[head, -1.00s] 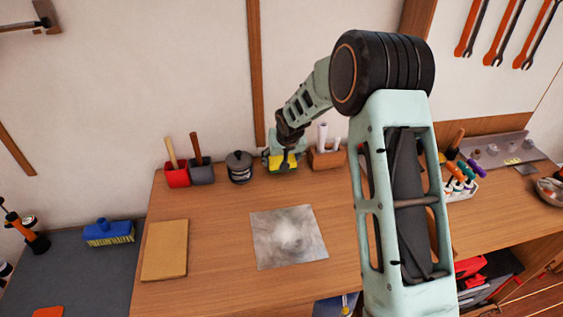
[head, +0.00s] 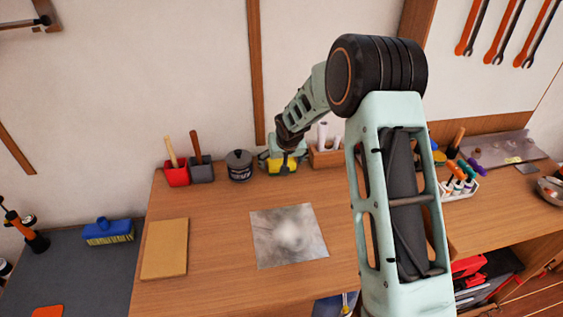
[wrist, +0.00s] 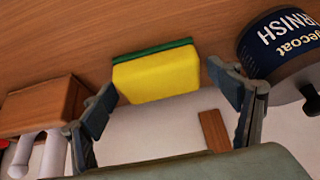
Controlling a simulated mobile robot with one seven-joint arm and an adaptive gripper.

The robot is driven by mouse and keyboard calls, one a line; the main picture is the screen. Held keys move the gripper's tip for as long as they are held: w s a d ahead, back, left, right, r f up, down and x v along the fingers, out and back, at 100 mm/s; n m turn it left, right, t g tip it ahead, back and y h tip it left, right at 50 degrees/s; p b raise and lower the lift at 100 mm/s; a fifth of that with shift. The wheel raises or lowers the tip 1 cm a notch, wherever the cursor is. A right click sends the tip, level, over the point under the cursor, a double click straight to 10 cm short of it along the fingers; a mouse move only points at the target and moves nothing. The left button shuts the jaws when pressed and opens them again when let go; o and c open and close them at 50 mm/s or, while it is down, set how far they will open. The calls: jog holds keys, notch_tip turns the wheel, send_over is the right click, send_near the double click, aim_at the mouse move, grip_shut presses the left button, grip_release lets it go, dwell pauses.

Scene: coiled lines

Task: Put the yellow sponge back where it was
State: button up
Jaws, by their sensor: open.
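The yellow sponge (wrist: 157,77) has a green scouring layer. In the wrist view it rests on the wooden bench top near the wall, between my open gripper's fingers, with a gap on both sides. In the head view the sponge (head: 282,168) shows at the back of the bench, partly hidden by my gripper (head: 281,158). My gripper (wrist: 166,98) is open, and its fingers reach either side of the sponge.
A dark varnish tin (wrist: 285,40) stands close on one side of the sponge, and a wooden holder with white rolls (wrist: 45,105) on the other. A grey stained sheet (head: 288,236) and a tan board (head: 164,249) lie nearer the bench front.

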jog(key=v, duration=1.2)
jog(key=shift+r, duration=0.25)
